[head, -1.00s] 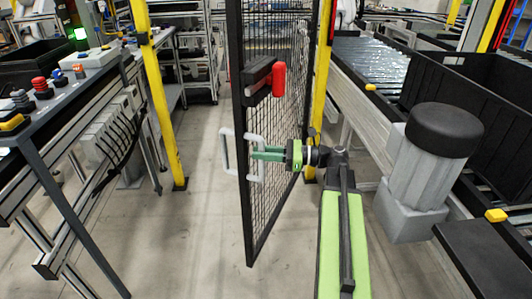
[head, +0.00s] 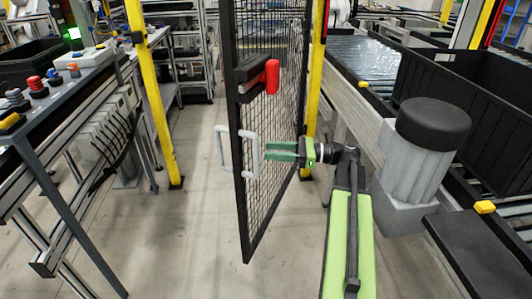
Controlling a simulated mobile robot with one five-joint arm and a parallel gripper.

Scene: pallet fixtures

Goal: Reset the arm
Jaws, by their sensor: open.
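My gripper (head: 270,151) is green and points left towards the edge of a black mesh gate (head: 275,110). Its fingers are apart and hold nothing. The gate stands partly open, seen nearly edge-on, between two yellow posts. A light grey handle (head: 254,158) is on the gate's near side, just left of my fingertips, with a second handle (head: 221,146) on the far side. I cannot tell whether the fingertips touch the near handle. A red lever (head: 271,77) on a black latch is above my gripper.
A roller conveyor (head: 352,55) with a black crate (head: 475,95) runs along the right. A grey motor with a black cap (head: 433,122) stands close to my arm. A control bench (head: 60,95) is on the left. The floor (head: 195,235) left of the gate is clear.

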